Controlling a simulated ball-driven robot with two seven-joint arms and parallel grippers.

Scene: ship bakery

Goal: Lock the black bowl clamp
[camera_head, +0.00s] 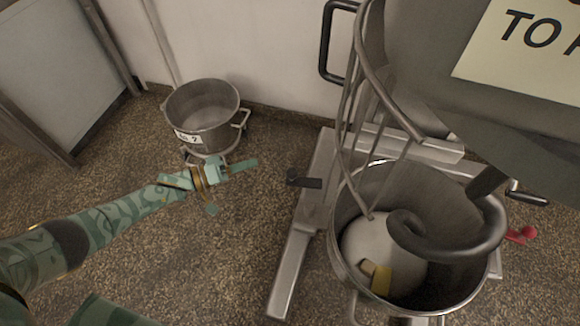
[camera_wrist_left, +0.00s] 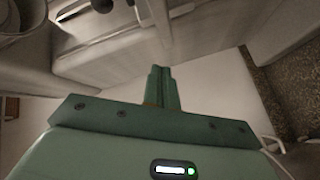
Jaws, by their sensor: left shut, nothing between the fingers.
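The black bowl clamp (camera_head: 304,181) is a small dark lever on the left side of the mixer's metal frame, beside the big mixing bowl (camera_head: 340,222). My left gripper (camera_head: 252,164) is left of the clamp in the head view, apart from it, with its fingers pointing towards the right. In the left wrist view its fingers (camera_wrist_left: 161,84) are together, with nothing between them. The clamp cannot be made out for sure in the left wrist view. My right gripper is in neither view.
Speckled floor (camera_head: 215,270) is clear left of the frame.

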